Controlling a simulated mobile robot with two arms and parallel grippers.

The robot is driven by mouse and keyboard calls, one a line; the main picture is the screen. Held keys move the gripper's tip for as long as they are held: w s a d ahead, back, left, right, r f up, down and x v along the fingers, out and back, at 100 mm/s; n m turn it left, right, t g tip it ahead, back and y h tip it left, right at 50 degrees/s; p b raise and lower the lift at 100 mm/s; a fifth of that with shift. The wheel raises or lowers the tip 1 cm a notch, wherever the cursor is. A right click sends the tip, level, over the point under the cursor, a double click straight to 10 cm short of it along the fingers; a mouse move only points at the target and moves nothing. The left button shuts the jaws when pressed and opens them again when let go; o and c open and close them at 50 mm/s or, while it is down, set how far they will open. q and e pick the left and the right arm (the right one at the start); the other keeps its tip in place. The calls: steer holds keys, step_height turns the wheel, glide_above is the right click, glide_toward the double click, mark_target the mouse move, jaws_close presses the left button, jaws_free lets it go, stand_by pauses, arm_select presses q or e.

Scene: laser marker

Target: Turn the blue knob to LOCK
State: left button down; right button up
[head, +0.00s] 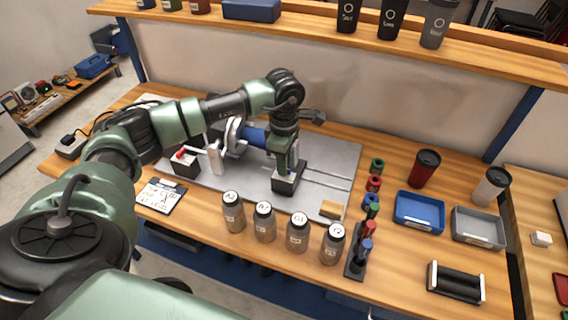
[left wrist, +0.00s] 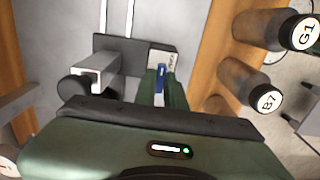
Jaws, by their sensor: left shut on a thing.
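A dark block (head: 287,187) with a light front face stands on the grey plate (head: 320,192) at mid-bench. In the left wrist view, the blue knob (left wrist: 160,72) shows as a narrow blue piece next to a small white label (left wrist: 171,60); the lettering is too small to read. My left gripper (head: 284,168) points down at the block, with its green fingers closed around the knob. The fingers also show in the left wrist view (left wrist: 163,92) and hide part of the knob. In the head view the knob is hidden. My right gripper is not in view.
Several labelled bottles (head: 265,222) stand along the bench's front. A rack of coloured pieces (head: 360,250), a blue tray (head: 419,222), a grey tray (head: 480,240) and tumblers (head: 425,168) are on the right. A red-handled fixture (head: 187,162) is left of the gripper.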

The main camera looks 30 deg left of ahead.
arm_select(q)
steer(key=shift+n, duration=0.3)
steer(key=n+b, duration=0.2)
steer(key=n, duration=0.2)
steer(key=n+b, duration=0.1)
steer(key=n, duration=0.4)
steer(key=n+b, duration=0.1)
steer(key=n, duration=0.3)
steer(key=shift+r+n, duration=0.1)
steer(key=shift+n, duration=1.9)
steer(key=shift+w+r+n, duration=0.1)
steer(key=shift+n, duration=0.2)
steer(key=c, duration=1.5)
jaws_free()
